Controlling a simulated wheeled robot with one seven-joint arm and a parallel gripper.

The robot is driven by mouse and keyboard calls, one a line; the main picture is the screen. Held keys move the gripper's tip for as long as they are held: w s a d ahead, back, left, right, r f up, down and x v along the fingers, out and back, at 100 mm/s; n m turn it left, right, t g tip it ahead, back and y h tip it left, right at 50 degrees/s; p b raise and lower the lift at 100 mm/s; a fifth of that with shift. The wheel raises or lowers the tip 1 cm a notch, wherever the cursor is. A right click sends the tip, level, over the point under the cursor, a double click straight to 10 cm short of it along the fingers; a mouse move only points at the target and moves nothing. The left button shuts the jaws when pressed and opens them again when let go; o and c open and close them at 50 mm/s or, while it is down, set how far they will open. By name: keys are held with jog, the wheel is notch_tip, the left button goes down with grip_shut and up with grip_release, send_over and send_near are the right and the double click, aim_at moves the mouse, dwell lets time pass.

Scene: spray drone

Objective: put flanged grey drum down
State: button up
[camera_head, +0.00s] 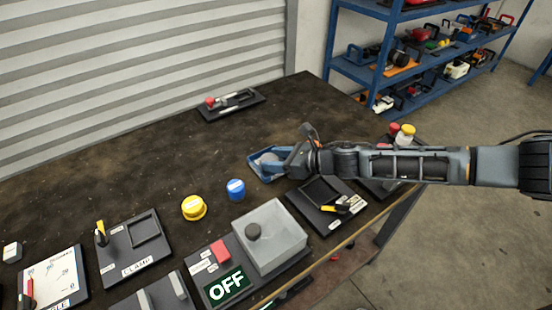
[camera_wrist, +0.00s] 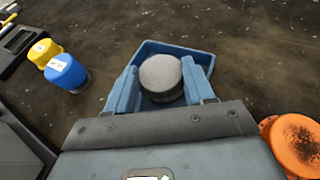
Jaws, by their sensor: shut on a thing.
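The grey drum (camera_wrist: 160,75) has a round, pale, speckled top and sits between the two blue fingers of my gripper (camera_wrist: 160,88) in the wrist view. My gripper is shut on it. A shallow blue tray (camera_wrist: 205,60) shows around and beneath the drum. In the head view the drum (camera_head: 268,158) is a small grey patch at the tip of my gripper (camera_head: 273,164), low over the table. The drum's underside and flange are mostly hidden, so I cannot tell whether it touches the tray floor.
The dark table (camera_head: 120,190) is clear behind and left of the tray. A blue cap (camera_head: 236,189) and a yellow cap (camera_head: 194,207) stand nearby. A grey box (camera_head: 270,237) and black fixture boards line the front. An orange round piece (camera_wrist: 296,145) lies close right in the wrist view.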

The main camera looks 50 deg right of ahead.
jog(key=shift+f, duration=0.1)
jog(key=shift+s+f+b, duration=0.15)
jog(key=shift+f+b, duration=0.45)
jog(key=shift+f, duration=0.15)
jog(key=o, duration=1.4)
jog(key=shift+o, duration=0.2)
jog(key=shift+r+p, duration=0.45)
jog(key=shift+s+d+r, duration=0.15)
jog(key=shift+d+r, duration=0.05)
jog(key=v, duration=1.1)
jog(key=shift+s+r+b, duration=0.15)
jog(key=shift+r+b, duration=0.15)
jog(key=shift+r, duration=0.15)
